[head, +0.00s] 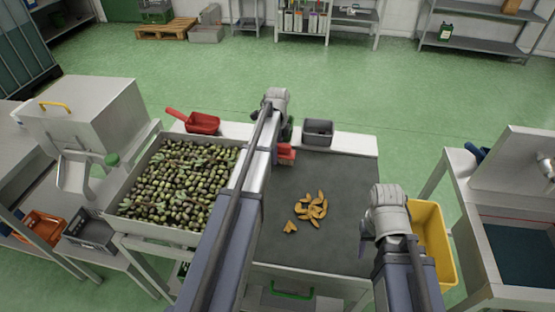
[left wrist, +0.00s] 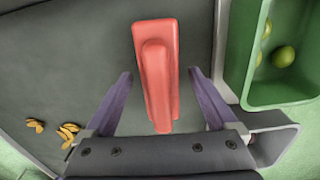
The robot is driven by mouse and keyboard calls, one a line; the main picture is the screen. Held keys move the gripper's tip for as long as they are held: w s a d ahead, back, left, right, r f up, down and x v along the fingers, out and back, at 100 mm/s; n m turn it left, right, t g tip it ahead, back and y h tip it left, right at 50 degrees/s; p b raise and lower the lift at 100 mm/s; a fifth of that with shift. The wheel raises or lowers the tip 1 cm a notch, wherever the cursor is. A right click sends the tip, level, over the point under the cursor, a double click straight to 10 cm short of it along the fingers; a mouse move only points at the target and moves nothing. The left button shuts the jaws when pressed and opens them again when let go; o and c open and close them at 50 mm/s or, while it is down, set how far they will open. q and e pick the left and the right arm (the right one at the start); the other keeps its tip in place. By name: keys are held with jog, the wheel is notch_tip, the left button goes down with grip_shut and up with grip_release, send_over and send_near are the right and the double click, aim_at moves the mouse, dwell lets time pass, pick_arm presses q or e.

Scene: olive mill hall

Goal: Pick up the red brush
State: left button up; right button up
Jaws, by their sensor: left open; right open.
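The red brush (head: 286,153) lies at the far left of the dark grey tabletop (head: 330,175), partly hidden by my left arm in the head view. In the left wrist view the brush (left wrist: 157,75) is a red block with a raised handle along it. My left gripper (head: 284,137) is over it, fingers spread on either side of the brush in the wrist view (left wrist: 160,74), with gaps showing on both sides. Whether the fingers are level with it I cannot tell. My right gripper (head: 364,232) is open and empty near the right edge of the tabletop.
Several orange-brown curved pieces (head: 312,207) lie mid-table. A green box (left wrist: 232,72) with green fruit is close beside the left gripper. A grey bin (head: 318,131) stands at the back, a red scoop (head: 201,123) behind the olive tray (head: 125,196), a yellow bin (head: 440,245) at right.

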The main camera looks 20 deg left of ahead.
pick_arm(q)
jog(key=shift+f, duration=0.65)
jog(key=shift+r, duration=0.1)
grip_shut()
dwell(0.4)
